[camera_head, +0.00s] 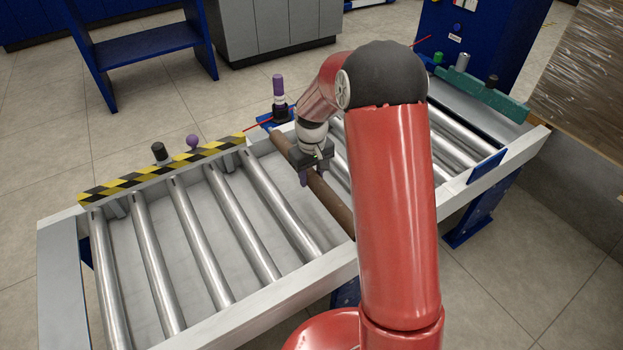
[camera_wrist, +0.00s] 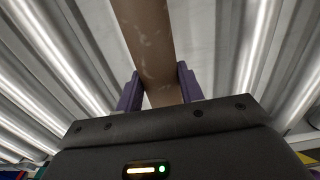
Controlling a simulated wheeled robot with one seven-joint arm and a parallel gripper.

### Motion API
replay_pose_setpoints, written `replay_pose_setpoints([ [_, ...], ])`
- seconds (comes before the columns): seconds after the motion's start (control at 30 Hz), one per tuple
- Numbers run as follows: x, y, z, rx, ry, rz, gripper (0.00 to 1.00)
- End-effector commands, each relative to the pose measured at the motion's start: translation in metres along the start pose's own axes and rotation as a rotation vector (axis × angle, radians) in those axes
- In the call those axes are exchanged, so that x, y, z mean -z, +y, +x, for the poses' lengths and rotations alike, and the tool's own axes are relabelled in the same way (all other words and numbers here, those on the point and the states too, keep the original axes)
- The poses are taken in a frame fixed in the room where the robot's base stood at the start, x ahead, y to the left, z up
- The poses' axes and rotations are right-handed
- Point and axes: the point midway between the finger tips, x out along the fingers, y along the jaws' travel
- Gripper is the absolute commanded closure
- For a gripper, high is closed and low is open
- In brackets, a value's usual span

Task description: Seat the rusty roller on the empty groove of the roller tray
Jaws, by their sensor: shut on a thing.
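The rusty roller (camera_head: 322,194) is a long brown bar lying lengthwise among the silver rollers of the roller tray (camera_head: 270,316). My gripper (camera_head: 314,178) is shut on the rusty roller, near its far half. In the wrist view the purple fingertips (camera_wrist: 160,90) stand on either side of the brown roller (camera_wrist: 146,40). The roller's near end is hidden behind my arm. I cannot tell whether the roller rests in a groove or is slightly above the tray.
Silver rollers (camera_head: 240,210) lie to the left and more lie to the right. A striped yellow-black bar (camera_head: 160,168) runs along the tray's far left edge. A purple-topped bottle (camera_head: 279,95) stands behind the tray. A green bar (camera_head: 484,94) lies at the far right end.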

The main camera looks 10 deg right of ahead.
Motion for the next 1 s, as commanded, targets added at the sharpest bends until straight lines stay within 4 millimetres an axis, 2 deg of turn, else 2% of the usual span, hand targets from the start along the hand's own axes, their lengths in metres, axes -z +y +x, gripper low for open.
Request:
replay_pose_setpoints([
  [0.13, 0.001, 0.0, 0.016, 0.0, 0.001, 0.0, 1.0],
  [0.53, 0.001, 0.0, 0.022, -0.001, 0.003, 0.0, 1.0],
  [0.57, 0.0, 0.0, 0.023, 0.0, 0.001, 0.0, 0.61],
  [0.7, 0.0, 0.0, 0.022, 0.0, 0.0, 0.0, 0.43],
  [1.0, 0.0, 0.0, 0.022, 0.0, 0.0, 0.0, 0.41],
])
